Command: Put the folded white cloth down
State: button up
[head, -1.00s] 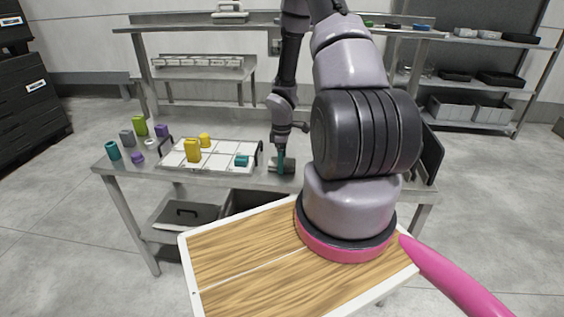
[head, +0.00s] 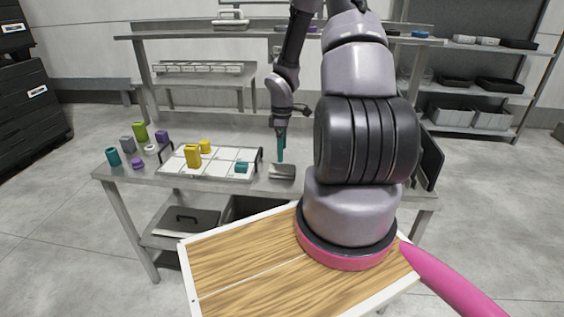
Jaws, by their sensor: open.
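My gripper (head: 281,158) has teal fingers, seen nearly edge-on, pointing down over the front right part of the metal table. It is open and empty. Just under the fingertips a small grey block-like thing (head: 282,173) rests on the tabletop, with a gap between it and the fingers. It looks grey rather than white, and I cannot tell whether it is the folded cloth. No other thing on the tabletop clearly looks like a folded white cloth.
Left of my gripper is a white compartmented tray (head: 178,169) with yellow and teal pieces. Several small coloured items, including a green block (head: 140,132), stand at the table's left end. A raised shelf (head: 180,34) runs behind. My arm hides the table's right part.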

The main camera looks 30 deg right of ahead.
jog(key=s+a+r+m+t, duration=0.1)
jog(key=s+r+m, duration=0.1)
jog(key=r, duration=0.7)
jog(key=s+a+r+m+t+h, duration=0.1)
jog(key=a+r+m, duration=0.15)
jog(key=r, duration=0.55)
jog(key=s+a+r+m+t, duration=0.1)
jog(key=s+r+m, duration=0.15)
jog(key=r, duration=0.65)
jog(key=s+a+r+m+t+y, duration=0.1)
jog(key=s+a+r+m+t, duration=0.1)
jog(key=s+a+r+m, duration=0.2)
jog(key=s+a+r+m+t+y, duration=0.2)
jog(key=s+a+r+m, duration=0.2)
jog(key=s+r, duration=0.6)
jog(key=shift+s+a+r, duration=0.15)
jog(key=shift+a+r, duration=0.3)
jog(key=shift+r, duration=0.15)
